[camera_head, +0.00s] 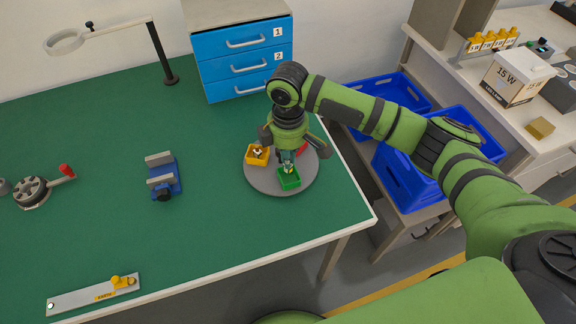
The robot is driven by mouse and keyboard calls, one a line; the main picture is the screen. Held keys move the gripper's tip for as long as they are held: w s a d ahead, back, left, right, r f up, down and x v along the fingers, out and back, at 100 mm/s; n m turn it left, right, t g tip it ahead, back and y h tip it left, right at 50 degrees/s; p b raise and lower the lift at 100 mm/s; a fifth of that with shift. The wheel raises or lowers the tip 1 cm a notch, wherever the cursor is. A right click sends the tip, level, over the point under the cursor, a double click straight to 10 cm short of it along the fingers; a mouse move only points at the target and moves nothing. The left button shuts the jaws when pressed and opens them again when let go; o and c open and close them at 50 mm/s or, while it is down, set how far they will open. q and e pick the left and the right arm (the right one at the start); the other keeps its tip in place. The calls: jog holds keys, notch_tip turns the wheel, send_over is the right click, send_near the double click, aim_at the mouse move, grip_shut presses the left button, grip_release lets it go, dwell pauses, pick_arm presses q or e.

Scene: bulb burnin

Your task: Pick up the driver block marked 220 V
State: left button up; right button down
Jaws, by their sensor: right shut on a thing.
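My right gripper (288,160) points down over the grey round turntable (258,182) near the table's right edge. It is shut on a small pale thing (288,169) at the green bin (289,181). The fingers hide most of this thing, and I cannot tell what it is or whether it is clear of the bin. A yellow bin (252,160) with small items stands to the left, and part of a red bin (302,149) shows behind the gripper. I can read no 220 V mark anywhere. My left gripper is not in view.
A blue drawer unit (222,74) and a magnifier lamp (160,50) stand at the back. A blue vise (164,182) is left of the turntable. Blue crates (405,92) and a shelf with a 15 W box (508,82) lie right. The green table's (215,235) front middle is clear.

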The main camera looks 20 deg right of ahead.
jog(key=s+d+r+p, duration=0.3)
jog(key=s+r+p, duration=0.2)
jog(key=s+r, duration=0.6)
dwell(0.8)
jog(key=shift+s+d+r, duration=0.1)
